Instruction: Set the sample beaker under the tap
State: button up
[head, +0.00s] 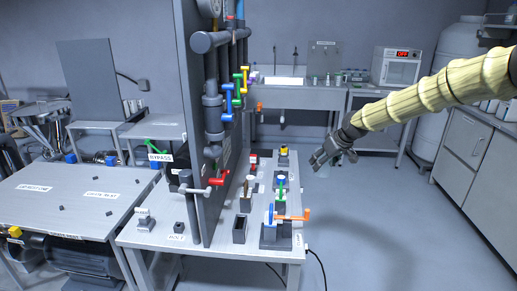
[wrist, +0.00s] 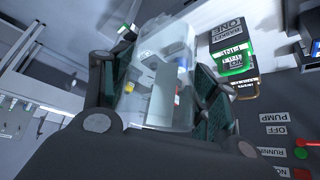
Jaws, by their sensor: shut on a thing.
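My gripper (head: 326,154) is at the end of the arm, right of the valve bench and above the open floor. In the wrist view its dark fingers (wrist: 160,90) are shut on a clear, see-through beaker (wrist: 155,60). The beaker looks tilted in that view, and other things show through its wall. In the head view the beaker is hard to make out against the floor. Several coloured handles sit on the pipes and bench, including a red one (head: 218,181) and an orange one (head: 293,216). I cannot tell which belongs to the tap.
The valve bench (head: 150,240) carries a tall dark panel (head: 196,120), small blocks and fittings. A labelled left table (head: 65,203) stands beside it. A back bench (head: 300,97) and a right cabinet (head: 470,150) flank free floor. The wrist view shows a pump control panel (wrist: 285,110).

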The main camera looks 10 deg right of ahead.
aim_at(261, 152)
jog(key=i, duration=1.55)
